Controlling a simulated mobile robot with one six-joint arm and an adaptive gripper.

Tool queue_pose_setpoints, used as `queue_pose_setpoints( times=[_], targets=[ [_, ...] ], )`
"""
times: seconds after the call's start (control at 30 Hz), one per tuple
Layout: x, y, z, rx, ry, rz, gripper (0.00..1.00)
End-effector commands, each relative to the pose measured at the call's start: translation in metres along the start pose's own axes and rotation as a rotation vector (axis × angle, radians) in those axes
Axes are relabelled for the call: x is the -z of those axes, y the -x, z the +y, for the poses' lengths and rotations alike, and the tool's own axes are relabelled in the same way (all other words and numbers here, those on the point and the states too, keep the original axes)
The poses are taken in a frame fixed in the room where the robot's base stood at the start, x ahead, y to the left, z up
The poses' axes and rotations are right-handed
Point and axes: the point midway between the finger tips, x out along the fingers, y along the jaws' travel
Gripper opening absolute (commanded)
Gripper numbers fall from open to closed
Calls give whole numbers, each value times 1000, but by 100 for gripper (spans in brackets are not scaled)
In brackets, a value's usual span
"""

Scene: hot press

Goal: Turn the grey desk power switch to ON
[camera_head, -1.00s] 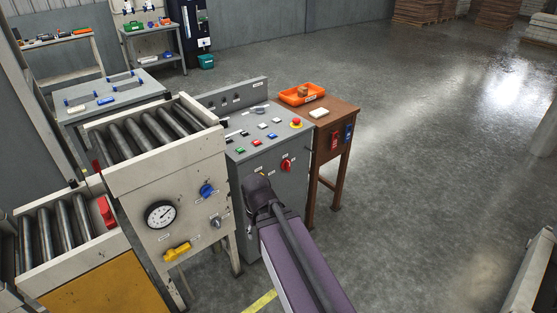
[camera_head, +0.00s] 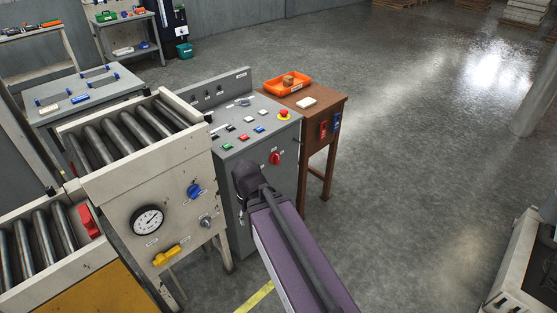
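The grey desk (camera_head: 232,182) stands near the middle of the view, with buttons on its sloped top and a red rotary switch (camera_head: 275,158) on its front. A small label is above the red switch, but I cannot read it or the switch position. A grey knob (camera_head: 245,102) sits at the back of the top. I cannot tell from the labels which one is the power switch. My gripper (camera_head: 248,178) is the dark end of my purple arm, in front of the desk's lower front, left of and below the red switch. Its fingers are hidden.
A roller stand (camera_head: 177,187) with a gauge, blue knob and yellow handle is close on the left. A brown table (camera_head: 315,112) with an orange tray (camera_head: 268,89) adjoins the desk's right side. A red-yellow emergency button (camera_head: 284,114) is on the desk top.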

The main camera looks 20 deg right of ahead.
Motion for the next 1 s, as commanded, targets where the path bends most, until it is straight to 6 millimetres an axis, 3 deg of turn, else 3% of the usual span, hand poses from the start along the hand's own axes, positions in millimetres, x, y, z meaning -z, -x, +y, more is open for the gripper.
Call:
queue_pose_setpoints(
  times=[0.27, 0.53, 0.77, 1.0],
  targets=[
    [23, -19, 5, 59, 32, 38, 60],
    [85, -59, 28, 208, 134, 183, 60],
    [149, -88, 68, 319, 222, 388, 60],
    [209, -110, 130, 362, 284, 636, 60]
  ],
)
